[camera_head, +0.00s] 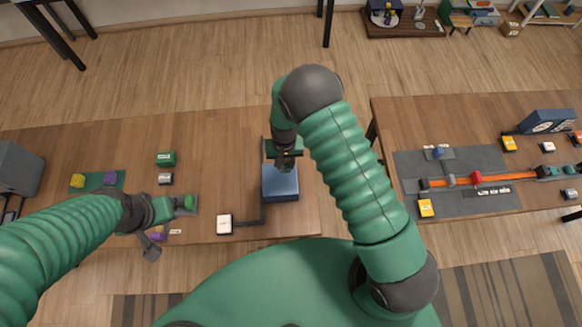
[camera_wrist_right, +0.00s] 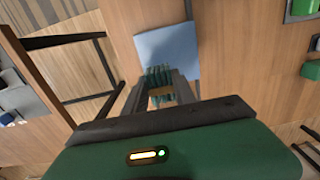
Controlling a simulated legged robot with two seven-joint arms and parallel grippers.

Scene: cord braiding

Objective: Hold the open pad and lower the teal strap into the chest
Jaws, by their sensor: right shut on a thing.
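The chest (camera_head: 280,185) is a blue box near the table's right end. Its flat blue top also shows in the right wrist view (camera_wrist_right: 167,48); I cannot tell whether a lid is open. My right gripper (camera_head: 286,166) is over the chest's far edge. In the right wrist view it is shut on the teal strap (camera_wrist_right: 160,78), a bundle of ribbed teal between the fingers. A white pad (camera_head: 224,224) lies front left of the chest, joined to it by a dark line. My left gripper (camera_head: 170,208) is left of that pad and apart from it; its fingers are unclear.
A green block (camera_head: 166,158) and a small white-topped block (camera_head: 166,179) lie left of the chest. A second table (camera_head: 400,120) at right carries a grey mat with an orange strap.

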